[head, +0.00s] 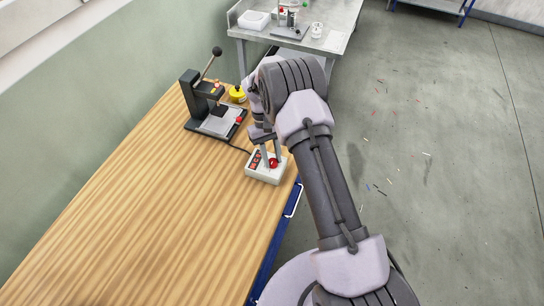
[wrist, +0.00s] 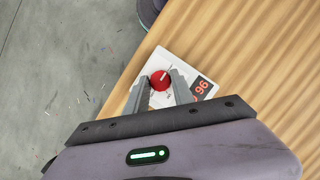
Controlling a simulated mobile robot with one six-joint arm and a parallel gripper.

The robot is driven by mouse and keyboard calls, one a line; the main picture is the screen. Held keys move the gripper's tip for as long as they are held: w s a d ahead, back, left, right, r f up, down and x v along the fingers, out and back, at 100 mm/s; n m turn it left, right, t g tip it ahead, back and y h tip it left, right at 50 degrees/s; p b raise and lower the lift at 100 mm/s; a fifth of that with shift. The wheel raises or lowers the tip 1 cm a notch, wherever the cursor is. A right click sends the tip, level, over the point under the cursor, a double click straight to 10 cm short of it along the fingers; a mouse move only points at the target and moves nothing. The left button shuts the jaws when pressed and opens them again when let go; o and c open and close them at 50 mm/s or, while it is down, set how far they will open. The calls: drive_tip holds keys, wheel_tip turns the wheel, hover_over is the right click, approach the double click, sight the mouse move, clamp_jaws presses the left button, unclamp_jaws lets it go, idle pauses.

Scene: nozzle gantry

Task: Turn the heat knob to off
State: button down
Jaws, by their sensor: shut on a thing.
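The heat knob (head: 273,162) is red and sits on a small white control box (head: 262,176) near the right edge of the wooden bench. In the wrist view the knob (wrist: 160,80) shows a pale pointer line, and the box beside it has a dark display reading "96" (wrist: 201,86). My gripper (wrist: 160,84) points down at the box, with one finger on each side of the knob, shut on it. In the head view my gripper (head: 268,148) is above the box, and my arm partly hides its far side.
A dark press (head: 205,100) with a lever stands at the back of the wooden bench (head: 140,200), with a yellow container (head: 237,94) beside it. A cable runs from the press toward the box. The bench's near part is clear.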

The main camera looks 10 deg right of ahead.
drive_tip(key=c, duration=1.1)
unclamp_jaws()
drive_tip(key=p+v, duration=0.3)
drive_tip(key=v, duration=1.4)
drive_tip(key=shift+p, duration=0.4)
drive_tip(key=shift+r, duration=0.25)
